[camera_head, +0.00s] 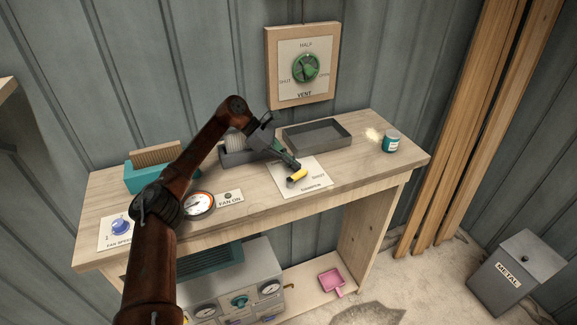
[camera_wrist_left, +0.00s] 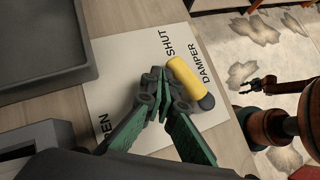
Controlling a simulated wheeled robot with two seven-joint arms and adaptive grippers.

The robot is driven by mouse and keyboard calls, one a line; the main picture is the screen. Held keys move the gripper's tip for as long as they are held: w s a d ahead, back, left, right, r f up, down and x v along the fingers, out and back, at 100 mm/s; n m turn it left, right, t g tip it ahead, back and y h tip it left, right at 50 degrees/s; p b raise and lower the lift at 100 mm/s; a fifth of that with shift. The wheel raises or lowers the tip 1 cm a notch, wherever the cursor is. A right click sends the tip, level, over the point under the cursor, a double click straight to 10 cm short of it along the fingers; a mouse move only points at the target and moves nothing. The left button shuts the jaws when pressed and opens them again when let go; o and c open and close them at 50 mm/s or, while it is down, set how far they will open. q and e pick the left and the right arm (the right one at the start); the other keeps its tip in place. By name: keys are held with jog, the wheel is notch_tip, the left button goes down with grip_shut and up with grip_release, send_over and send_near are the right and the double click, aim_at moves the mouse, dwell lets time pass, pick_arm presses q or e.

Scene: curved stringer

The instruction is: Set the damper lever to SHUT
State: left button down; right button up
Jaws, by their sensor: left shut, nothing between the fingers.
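The damper lever (camera_head: 298,175) has a yellow handle with a dark rounded end. It lies over a white plate (camera_head: 311,165) marked OPEN, SHUT and DAMPER. In the left wrist view the yellow handle (camera_wrist_left: 192,78) has one end close to the word SHUT, and its dark end lies by the word DAMPER. My left gripper (camera_head: 291,164) is shut and empty, low over the plate. Its fingertips (camera_wrist_left: 164,88) are beside the handle on the OPEN side; I cannot tell whether they touch it. The lever's pivot is not clear. My right arm seems to show at the right, its gripper (camera_wrist_left: 252,86) small and unclear.
A grey tray (camera_head: 317,145) lies behind the plate, and a teal can (camera_head: 391,142) stands to its right. A gauge (camera_head: 199,204) and a fan speed knob (camera_head: 120,227) are at left. A green VENT dial (camera_head: 306,68) hangs on the wall. The right bench top is mostly clear.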

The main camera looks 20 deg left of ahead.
pick_arm(q)
jog(key=shift+w+d, duration=0.1)
jog(key=shift+d, duration=0.7)
pick_arm(e)
jog(key=shift+f, duration=0.35)
pick_arm(q)
jog(key=shift+b, duration=0.3)
jog(key=shift+d, duration=0.15)
pick_arm(e)
jog(key=shift+s+a+f, duration=0.1)
jog(key=shift+a, duration=0.2)
